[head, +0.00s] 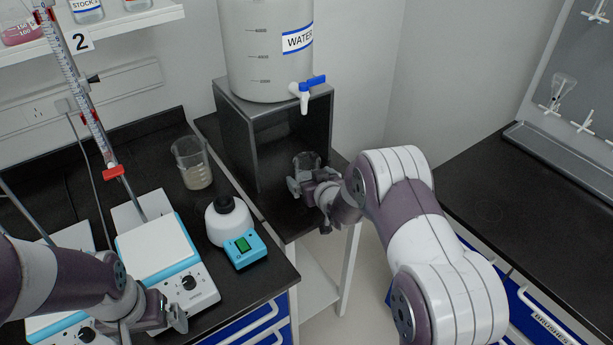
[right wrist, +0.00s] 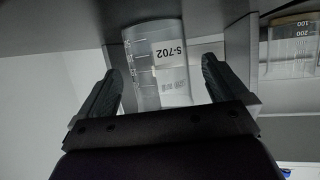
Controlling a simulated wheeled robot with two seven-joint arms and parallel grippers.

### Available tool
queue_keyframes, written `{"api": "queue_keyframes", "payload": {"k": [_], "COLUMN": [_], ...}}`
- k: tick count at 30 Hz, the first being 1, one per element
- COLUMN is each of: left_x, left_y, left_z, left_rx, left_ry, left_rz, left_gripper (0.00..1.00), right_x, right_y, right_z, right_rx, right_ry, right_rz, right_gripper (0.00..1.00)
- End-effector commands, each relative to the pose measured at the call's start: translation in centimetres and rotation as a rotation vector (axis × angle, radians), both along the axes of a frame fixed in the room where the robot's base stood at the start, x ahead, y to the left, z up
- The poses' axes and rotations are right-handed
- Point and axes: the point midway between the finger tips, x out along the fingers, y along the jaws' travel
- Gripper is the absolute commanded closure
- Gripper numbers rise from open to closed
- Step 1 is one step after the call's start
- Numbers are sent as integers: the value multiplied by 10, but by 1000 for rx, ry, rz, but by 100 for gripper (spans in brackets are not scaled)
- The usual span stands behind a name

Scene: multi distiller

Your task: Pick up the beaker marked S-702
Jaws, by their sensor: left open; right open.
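The clear beaker marked S-702 (right wrist: 170,52) stands between the two fingers of my right gripper (right wrist: 160,72) in the right wrist view, with a gap visible on each side. In the head view this beaker (head: 307,160) is on the dark stand in front of the grey box, below the water tank's tap. My right gripper (head: 304,184) is open around its near side, and the fingers partly hide the beaker. My left gripper (head: 168,318) is open and empty at the lower left, near the front of the stirrer hot plates.
A white water tank (head: 265,45) with a blue tap (head: 305,88) stands on the grey box (head: 243,128) above the beaker. Another beaker (head: 192,165) with pale contents stands on the left bench.

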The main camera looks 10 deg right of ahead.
Motion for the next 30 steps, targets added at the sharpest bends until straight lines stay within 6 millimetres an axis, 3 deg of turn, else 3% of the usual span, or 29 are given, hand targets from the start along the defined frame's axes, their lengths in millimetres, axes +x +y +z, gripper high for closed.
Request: {"api": "queue_keyframes", "payload": {"k": [4, 11, 12, 17, 18, 30], "left_x": [0, 0, 0, 0, 0, 0], "left_y": [0, 0, 0, 0, 0, 0], "left_z": [2, 2, 2, 2, 2, 2], "left_rx": [0, 0, 0, 0, 0, 0], "left_ry": [0, 0, 0, 0, 0, 0], "left_rz": [0, 0, 0, 0, 0, 0], "left_gripper": [0, 0, 0, 0, 0, 0], "right_x": [20, 24, 24, 24, 24, 24], "right_y": [2, 2, 2, 2, 2, 2], "right_z": [-9, -10, -10, -10, -10, -6], "right_rx": [0, 0, 0, 0, 0, 0], "right_ry": [0, 0, 0, 0, 0, 0], "right_rz": [0, 0, 0, 0, 0, 0], "right_gripper": [0, 0, 6, 59, 62, 62]}}
